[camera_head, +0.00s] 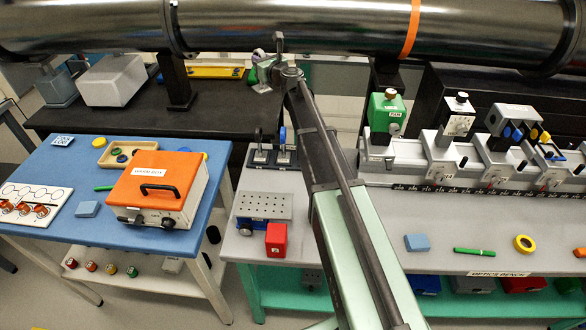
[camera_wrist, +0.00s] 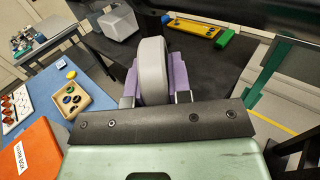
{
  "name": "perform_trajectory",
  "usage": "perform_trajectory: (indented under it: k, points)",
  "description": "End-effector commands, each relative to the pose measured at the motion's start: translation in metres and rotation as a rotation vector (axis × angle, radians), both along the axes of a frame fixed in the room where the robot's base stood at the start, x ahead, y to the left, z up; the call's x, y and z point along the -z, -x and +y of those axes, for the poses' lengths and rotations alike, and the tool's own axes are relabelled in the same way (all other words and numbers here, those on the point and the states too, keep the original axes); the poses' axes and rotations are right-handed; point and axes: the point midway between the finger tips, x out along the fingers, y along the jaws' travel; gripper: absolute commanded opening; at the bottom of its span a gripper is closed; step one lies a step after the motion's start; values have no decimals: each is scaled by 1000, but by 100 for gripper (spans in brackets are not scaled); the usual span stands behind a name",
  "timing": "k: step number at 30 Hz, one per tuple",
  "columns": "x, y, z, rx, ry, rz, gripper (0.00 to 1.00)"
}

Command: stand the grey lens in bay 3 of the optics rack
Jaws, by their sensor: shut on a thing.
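The grey lens (camera_wrist: 152,72) is a thick, round-edged disc, seen nearly edge-on in the wrist view. My gripper (camera_wrist: 155,88) is shut on it, with a purple jaw on each side. It is held in the air, with the dark bench behind it. In the head view my arm reaches away over the benches, and the lens is too small there to make out surely. The optics rack (camera_head: 271,158) appears to be the small grey stand at the back of the middle bench, with a dark disc and a blue disc upright in it. Its bay numbers cannot be read.
A grey perforated stage (camera_head: 264,206) and a red block (camera_head: 276,240) stand in front of the rack. An orange box (camera_head: 158,188) is on the blue table. A rail with mounts (camera_head: 440,165) lies to the right. A large metal pipe (camera_head: 290,25) crosses above.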

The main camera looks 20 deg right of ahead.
Motion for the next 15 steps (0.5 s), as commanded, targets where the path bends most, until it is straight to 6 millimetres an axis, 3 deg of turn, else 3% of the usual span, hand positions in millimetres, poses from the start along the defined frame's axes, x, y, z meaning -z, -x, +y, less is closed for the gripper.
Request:
perform_trajectory:
  k: [1,6,15]
  points:
    - [13,15,-9,53,0,0,0]
    - [32,54,-49,271,0,0,0]
    - [52,132,-113,673,0,0,0]
